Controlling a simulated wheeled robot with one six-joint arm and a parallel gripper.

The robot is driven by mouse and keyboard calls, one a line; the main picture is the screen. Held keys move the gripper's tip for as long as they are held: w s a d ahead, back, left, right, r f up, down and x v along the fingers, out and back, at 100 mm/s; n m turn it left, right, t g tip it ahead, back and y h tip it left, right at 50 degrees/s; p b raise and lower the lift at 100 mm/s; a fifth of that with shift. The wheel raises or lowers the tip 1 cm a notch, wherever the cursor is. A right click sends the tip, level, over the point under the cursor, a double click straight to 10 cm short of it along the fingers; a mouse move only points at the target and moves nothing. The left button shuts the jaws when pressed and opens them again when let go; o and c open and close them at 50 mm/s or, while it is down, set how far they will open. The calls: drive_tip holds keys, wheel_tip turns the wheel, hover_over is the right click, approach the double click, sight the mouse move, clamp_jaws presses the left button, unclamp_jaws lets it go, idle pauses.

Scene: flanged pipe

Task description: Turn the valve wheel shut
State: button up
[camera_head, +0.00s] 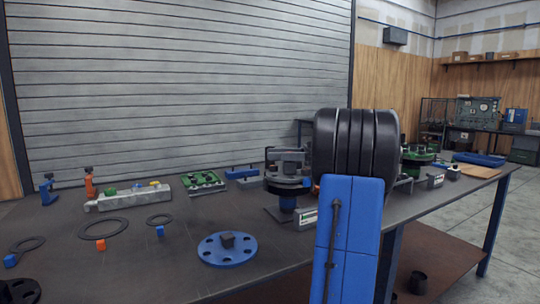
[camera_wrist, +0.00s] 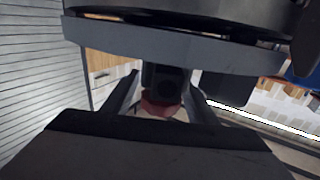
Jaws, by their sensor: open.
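A flanged pipe assembly (camera_head: 288,186) with dark flange discs and a blue lower part stands on the bench, partly behind my arm. No valve wheel shows clearly in the head view. In the wrist view, my gripper (camera_wrist: 163,100) is open, with one grey finger on each side of a dark block and a small red part (camera_wrist: 158,108). I cannot tell whether the red part belongs to the valve wheel, or whether the fingers touch anything. A thick grey flange-like plate (camera_wrist: 170,38) crosses the top of the wrist view, close by. My arm hides much of the gripper in the head view.
The dark bench (camera_head: 150,250) holds a blue flange disc (camera_head: 227,249), black gasket rings (camera_head: 102,228), a grey block with coloured parts (camera_head: 128,198) and a green tray (camera_head: 202,182). A green-topped assembly (camera_head: 418,155) stands right of my arm.

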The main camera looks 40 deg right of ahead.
drive_tip(key=shift+c, duration=0.4)
drive_tip(key=c, duration=1)
